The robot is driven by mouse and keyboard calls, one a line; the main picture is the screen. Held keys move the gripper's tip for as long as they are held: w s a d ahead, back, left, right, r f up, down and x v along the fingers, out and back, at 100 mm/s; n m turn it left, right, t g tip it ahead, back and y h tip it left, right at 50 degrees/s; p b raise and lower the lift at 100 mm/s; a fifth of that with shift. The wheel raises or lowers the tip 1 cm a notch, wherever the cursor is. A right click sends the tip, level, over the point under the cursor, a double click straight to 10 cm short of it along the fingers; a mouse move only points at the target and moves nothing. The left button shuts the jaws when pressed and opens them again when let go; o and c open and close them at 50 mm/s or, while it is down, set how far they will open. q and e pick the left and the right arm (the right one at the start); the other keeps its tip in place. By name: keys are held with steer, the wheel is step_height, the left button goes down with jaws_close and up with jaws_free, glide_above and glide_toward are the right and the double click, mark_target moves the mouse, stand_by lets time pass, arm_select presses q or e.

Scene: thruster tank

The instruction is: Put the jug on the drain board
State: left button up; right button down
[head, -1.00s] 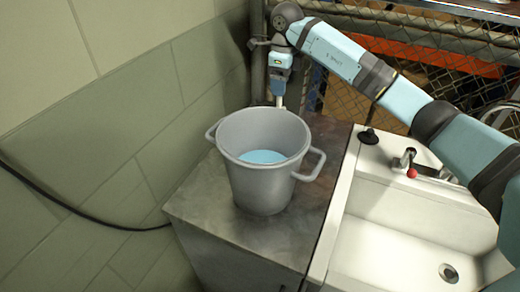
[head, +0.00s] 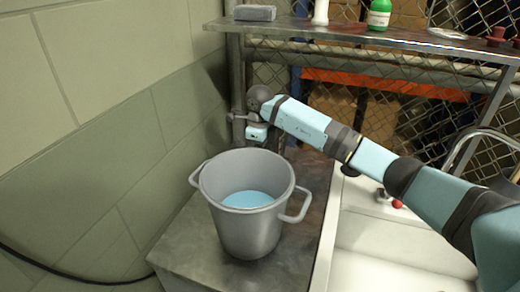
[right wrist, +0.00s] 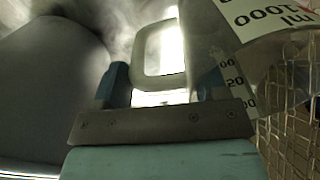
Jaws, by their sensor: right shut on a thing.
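The jug (right wrist: 210,45) is a clear measuring jug with printed volume marks, in the right wrist view at upper right. My right gripper (right wrist: 165,78) is shut on its pale handle (right wrist: 139,52). In the head view my right wrist (head: 257,132) is just behind the bucket, and the bucket's rim hides the fingers and the jug. The white sink unit (head: 375,225) is right of the metal bench; I cannot tell which part of it is the drain board. My left gripper is not in view.
A grey two-handled bucket (head: 255,232) with blue liquid stands on the metal bench top (head: 190,250). A tiled wall is at left, a wire mesh behind. A shelf (head: 330,30) with bottles and a grey block (head: 255,13) is above. A tap (head: 384,193) stands at the sink's back.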

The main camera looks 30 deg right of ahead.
steer(key=shift+c, duration=0.8)
jaws_free()
steer(key=shift+f, duration=0.1)
step_height(320, 180, up, 12)
steer(key=shift+r, duration=0.2)
steer(key=shift+f, duration=0.1)
